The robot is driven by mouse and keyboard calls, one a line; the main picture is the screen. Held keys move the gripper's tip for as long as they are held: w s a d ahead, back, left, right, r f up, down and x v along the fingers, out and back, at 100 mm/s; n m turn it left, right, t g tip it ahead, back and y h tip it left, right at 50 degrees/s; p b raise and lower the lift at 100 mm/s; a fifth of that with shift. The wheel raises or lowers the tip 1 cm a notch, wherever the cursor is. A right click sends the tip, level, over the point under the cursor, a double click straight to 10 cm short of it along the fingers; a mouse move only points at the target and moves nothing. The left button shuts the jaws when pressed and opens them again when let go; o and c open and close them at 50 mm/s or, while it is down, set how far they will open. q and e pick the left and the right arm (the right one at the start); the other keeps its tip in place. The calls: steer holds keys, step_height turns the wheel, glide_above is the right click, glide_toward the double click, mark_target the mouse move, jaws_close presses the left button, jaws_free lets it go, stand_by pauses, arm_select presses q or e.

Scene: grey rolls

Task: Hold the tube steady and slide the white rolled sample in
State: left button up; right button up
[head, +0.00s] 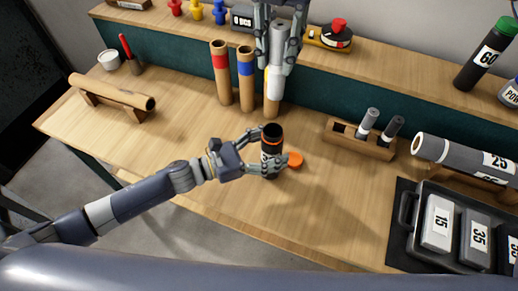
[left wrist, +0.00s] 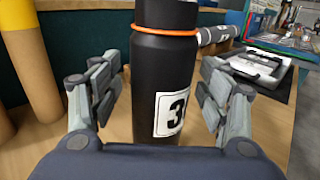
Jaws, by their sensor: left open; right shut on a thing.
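The black tube (head: 271,160) stands upright on the table, its top open, with an orange ring near the rim and a white number label. It also fills the middle of the left wrist view (left wrist: 160,85). My left gripper (head: 259,158) is open, with its fingers on both sides of the tube; contact cannot be made out. My right gripper (head: 279,48) comes down from the top, shut on an upright roll (head: 275,83), grey above and white below. The roll is above and behind the black tube. Its lower end overlaps the yellow-banded cardboard tube (head: 272,106) in the picture.
Cardboard tubes with red (head: 221,75) and blue (head: 246,80) bands stand behind. A wooden rack (head: 360,139) holds grey rolls at right. A black case (head: 402,225) sits front right. The table's front middle is clear.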

mark_target(277, 79)
arm_select(q)
steer(key=shift+w+d, duration=0.1)
steer(key=shift+d, duration=0.05)
steer(key=shift+c, duration=0.4)
steer(key=c, duration=1.1)
steer(key=shift+c, duration=0.2)
arm_select(e)
steer(key=shift+n, duration=0.6)
steer(key=shift+f, duration=3.15)
